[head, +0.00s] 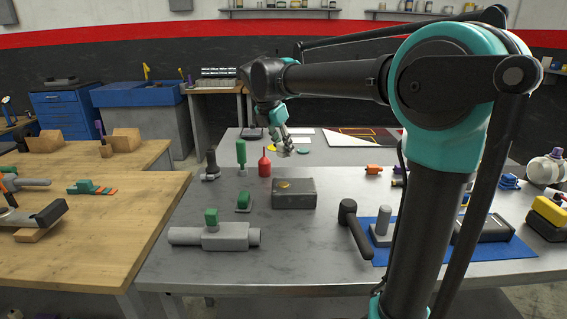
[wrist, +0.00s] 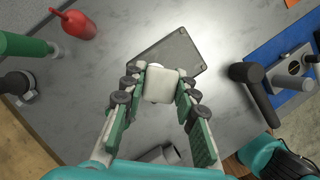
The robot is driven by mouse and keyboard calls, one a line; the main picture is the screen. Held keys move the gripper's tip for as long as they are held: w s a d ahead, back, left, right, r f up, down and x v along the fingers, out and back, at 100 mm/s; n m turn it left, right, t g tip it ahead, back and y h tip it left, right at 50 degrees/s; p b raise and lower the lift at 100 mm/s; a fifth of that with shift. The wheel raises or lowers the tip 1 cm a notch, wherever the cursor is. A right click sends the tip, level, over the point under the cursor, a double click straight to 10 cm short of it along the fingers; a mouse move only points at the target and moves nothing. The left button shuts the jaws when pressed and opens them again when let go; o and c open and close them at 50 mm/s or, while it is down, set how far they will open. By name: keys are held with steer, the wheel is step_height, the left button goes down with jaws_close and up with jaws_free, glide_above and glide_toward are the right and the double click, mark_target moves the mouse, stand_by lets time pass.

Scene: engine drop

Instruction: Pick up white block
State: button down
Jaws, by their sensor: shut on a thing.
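A white block (wrist: 162,85) with rounded edges sits between the fingertips of my gripper (wrist: 160,82) in the wrist view. The green and dark-padded fingers are shut on its two sides. Below it in depth lies a dark grey metal box (wrist: 185,52), partly covered by the block. In the head view my gripper (head: 285,148) hangs over the far part of the metal table, behind the grey box (head: 293,195). The block is too small and covered to make out clearly there.
A red bottle (head: 264,164), a green-handled tool (head: 241,153) and a grey pipe fitting (head: 213,237) stand on the metal table. A black hammer (head: 355,230) lies beside a blue mat (head: 405,248). A wooden bench (head: 110,235) is at left.

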step_height(320, 180, up, 10)
steer(key=shift+f, duration=0.25)
